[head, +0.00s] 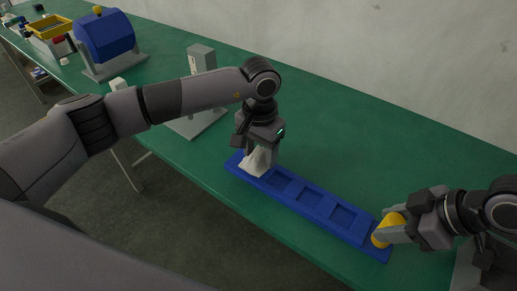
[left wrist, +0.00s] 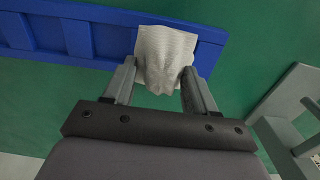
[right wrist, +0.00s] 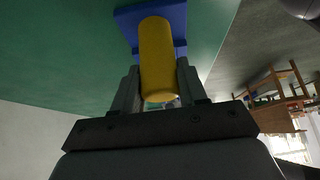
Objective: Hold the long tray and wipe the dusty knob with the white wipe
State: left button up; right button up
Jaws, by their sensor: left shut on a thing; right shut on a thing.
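The long blue tray (head: 313,205) lies on the green table, with a row of square recesses; it also shows in the left wrist view (left wrist: 105,34). My left gripper (head: 262,164) is shut on the crumpled white wipe (head: 252,163), over the tray's left end. In the left wrist view the wipe (left wrist: 165,52) hangs between the fingers and covers part of the tray. My right gripper (head: 392,229) is shut on a yellow cylinder (head: 383,236) at the tray's right end. This cylinder (right wrist: 157,55) stands out from the tray in the right wrist view. I cannot make out dust on any knob.
A grey stand (head: 201,61) on a flat base is behind my left arm. A blue drum (head: 104,37) with a yellow knob (head: 98,10) on a grey frame stands further back left. A yellow bin (head: 50,27) is beyond. Green table is clear behind the tray.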

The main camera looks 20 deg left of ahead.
pick_arm(q)
jog(key=shift+w+a, duration=0.25)
jog(key=shift+a, duration=0.6)
jog(key=shift+w+a, duration=0.25)
jog(key=shift+a, duration=0.55)
jog(key=shift+s+d, duration=0.3)
jog(key=shift+d, duration=0.6)
jog(key=shift+s+d, duration=0.25)
jog(key=shift+d, duration=0.6)
jog(key=shift+w+a+f, duration=0.1)
jog(key=shift+w+a, duration=0.2)
jog(key=shift+a, duration=0.6)
jog(key=shift+w+a, duration=0.25)
jog(key=shift+a, duration=0.6)
jog(key=shift+s+d, duration=0.3)
jog(key=shift+d, duration=0.6)
jog(key=shift+r, duration=2.65)
jog(key=w+a, duration=0.2)
jog(key=a, duration=0.4)
jog(key=shift+a, duration=0.35)
